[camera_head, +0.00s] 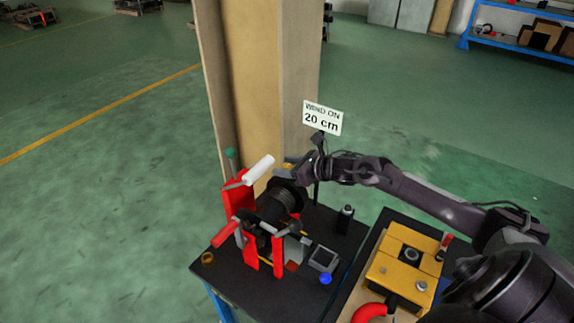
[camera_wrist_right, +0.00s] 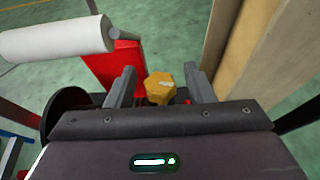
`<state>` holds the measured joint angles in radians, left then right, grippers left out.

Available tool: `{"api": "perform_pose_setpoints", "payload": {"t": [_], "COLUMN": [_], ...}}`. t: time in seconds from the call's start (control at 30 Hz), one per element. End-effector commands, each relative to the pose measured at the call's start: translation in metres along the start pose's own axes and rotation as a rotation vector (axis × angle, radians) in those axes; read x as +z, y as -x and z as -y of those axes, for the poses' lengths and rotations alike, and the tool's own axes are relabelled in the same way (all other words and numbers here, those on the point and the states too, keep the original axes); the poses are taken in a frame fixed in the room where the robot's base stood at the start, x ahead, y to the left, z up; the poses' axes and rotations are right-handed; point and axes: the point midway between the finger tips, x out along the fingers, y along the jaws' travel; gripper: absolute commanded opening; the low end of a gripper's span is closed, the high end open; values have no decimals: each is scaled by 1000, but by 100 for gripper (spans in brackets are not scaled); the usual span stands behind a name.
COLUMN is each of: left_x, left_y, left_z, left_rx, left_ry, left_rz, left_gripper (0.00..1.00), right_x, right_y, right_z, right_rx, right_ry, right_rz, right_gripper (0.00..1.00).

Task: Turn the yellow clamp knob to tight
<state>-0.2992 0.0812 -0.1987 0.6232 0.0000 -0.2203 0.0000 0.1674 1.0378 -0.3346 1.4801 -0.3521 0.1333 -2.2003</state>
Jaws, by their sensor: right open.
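The yellow clamp knob (camera_wrist_right: 160,88) is a lobed knob with a pale mark on top. In the right wrist view it sits between the two fingers of my right gripper (camera_wrist_right: 159,75), with a visible gap on each side. In the head view only a bit of yellow (camera_head: 288,166) shows beside the right gripper (camera_head: 297,172), at the back of the red crane stand (camera_head: 238,203). The gripper is open and holds nothing. Whether the fingertips are down at the knob's height I cannot tell. My left gripper is not in view.
A white crank handle (camera_head: 258,169) stands close to the gripper, left of the fingers in the wrist view. A wooden pillar (camera_head: 262,80) rises right behind. A sign reading "WIND ON 20 cm" (camera_head: 322,118) stands near my right arm. A yellow box (camera_head: 405,265) is at right.

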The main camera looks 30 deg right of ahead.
Motion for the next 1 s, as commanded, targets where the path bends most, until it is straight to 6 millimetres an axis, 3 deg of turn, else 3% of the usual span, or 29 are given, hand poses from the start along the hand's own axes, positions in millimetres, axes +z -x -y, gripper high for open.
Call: {"api": "perform_pose_setpoints", "payload": {"t": [0.23,0.6,1.0], "left_x": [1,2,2], "left_y": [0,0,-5], "left_z": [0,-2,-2], "left_rx": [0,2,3], "left_ry": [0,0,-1], "left_rz": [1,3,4], "left_gripper": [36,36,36], "right_x": [0,0,-2], "right_y": [0,0,-1], "right_z": [0,0,-1], "right_rx": [0,0,-87], "right_ry": [0,0,-36], "right_rz": [0,0,-1], "right_gripper": [48,4,4]}}
